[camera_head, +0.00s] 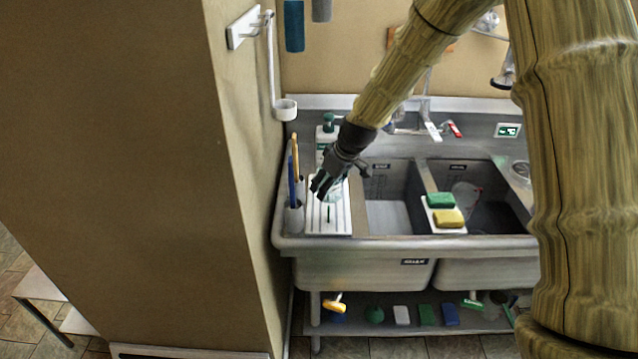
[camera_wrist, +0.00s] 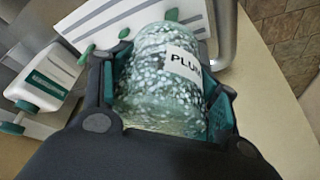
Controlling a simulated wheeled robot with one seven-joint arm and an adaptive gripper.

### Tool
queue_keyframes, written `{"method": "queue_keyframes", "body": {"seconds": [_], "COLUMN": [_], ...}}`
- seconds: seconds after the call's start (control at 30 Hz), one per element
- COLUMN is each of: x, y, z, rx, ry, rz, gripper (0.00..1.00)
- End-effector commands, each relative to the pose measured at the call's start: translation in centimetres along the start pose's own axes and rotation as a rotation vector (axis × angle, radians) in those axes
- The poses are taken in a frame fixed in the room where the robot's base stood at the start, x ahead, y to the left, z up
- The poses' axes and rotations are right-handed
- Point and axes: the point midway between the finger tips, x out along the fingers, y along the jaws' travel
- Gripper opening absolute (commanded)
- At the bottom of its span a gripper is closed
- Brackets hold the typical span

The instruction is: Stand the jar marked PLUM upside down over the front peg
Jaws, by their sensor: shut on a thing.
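My gripper (camera_head: 324,184) is shut on the clear, speckled jar marked PLUM (camera_wrist: 165,85), with one finger on each side of it. In the head view the jar (camera_head: 334,191) is mostly hidden by my gripper. It is held over the white ribbed drying board (camera_head: 342,222) left of the sink basins.
A holder with brushes (camera_head: 294,215) stands at the board's left edge, near the wall. A white bottle with green parts (camera_head: 326,138) stands behind the board. Two sink basins (camera_head: 390,215) lie to the right, with green and yellow sponges (camera_head: 446,217) on a white tray.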

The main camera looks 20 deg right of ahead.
Motion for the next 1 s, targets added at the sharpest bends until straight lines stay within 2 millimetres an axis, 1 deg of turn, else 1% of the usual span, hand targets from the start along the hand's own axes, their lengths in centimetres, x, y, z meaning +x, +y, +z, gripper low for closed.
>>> {"method": "queue_keyframes", "body": {"seconds": [1.0], "x": [6.8], "y": [-0.2], "z": [2.7], "rx": [-0.002], "ry": [0.0], "rz": [-0.001], "gripper": [0.32]}}
